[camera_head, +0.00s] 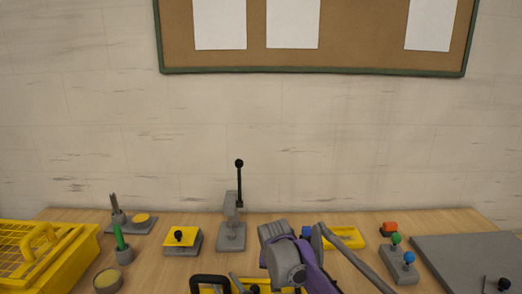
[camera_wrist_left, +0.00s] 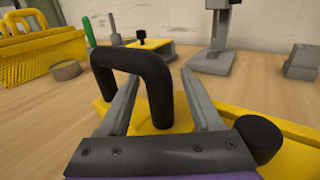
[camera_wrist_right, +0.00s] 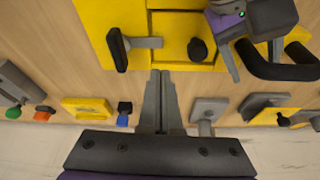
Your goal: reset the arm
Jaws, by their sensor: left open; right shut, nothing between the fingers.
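A yellow device stands at the table's front, largely cut off in the head view. In the right wrist view its yellow plate (camera_wrist_right: 178,20) carries a short grey arm with a black end (camera_wrist_right: 118,48) and a black knob (camera_wrist_right: 197,50). A black arched handle (camera_wrist_left: 132,60) stands on yellow in the left wrist view; it also shows in the head view (camera_head: 210,280). My left gripper (camera_wrist_left: 160,76) is open, its fingers at either side of the handle, apart from each other. My right gripper (camera_wrist_right: 160,74) is shut and empty, over the table beside the yellow plate.
A grey lever press (camera_head: 231,232) stands at the back. A yellow basket (camera_head: 45,260) is at left, a small yellow block with a knob (camera_head: 181,240) near it. A yellow tray (camera_head: 345,238) and a grey button box (camera_head: 399,262) are at right, beside a grey plate (camera_head: 470,262).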

